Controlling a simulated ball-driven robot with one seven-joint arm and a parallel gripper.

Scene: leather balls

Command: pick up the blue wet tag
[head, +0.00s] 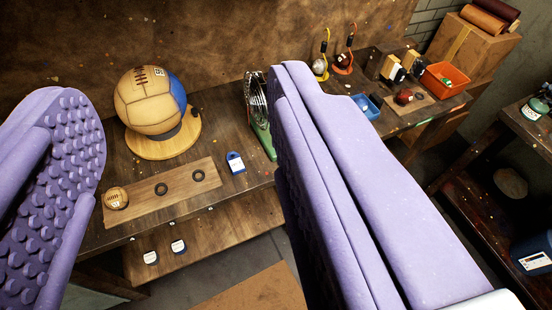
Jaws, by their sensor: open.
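A small blue tag (236,163) with a white label and a loop-like top lies on the dark wooden bench, right of a wooden strip. The label is too small to read. My gripper (182,95) is open, with its two purple studded fingers wide apart at the left and centre of the view. The tag shows in the gap between them, nearer the right finger, and neither finger appears to touch it.
A large tan-and-blue leather ball (150,100) rests on a round wooden stand. The wooden strip (135,207) holds a small ball and two dark rings. A green-based metal device (261,125) stands beside the right finger. An orange bin (444,79) and a blue tray (366,107) sit farther right.

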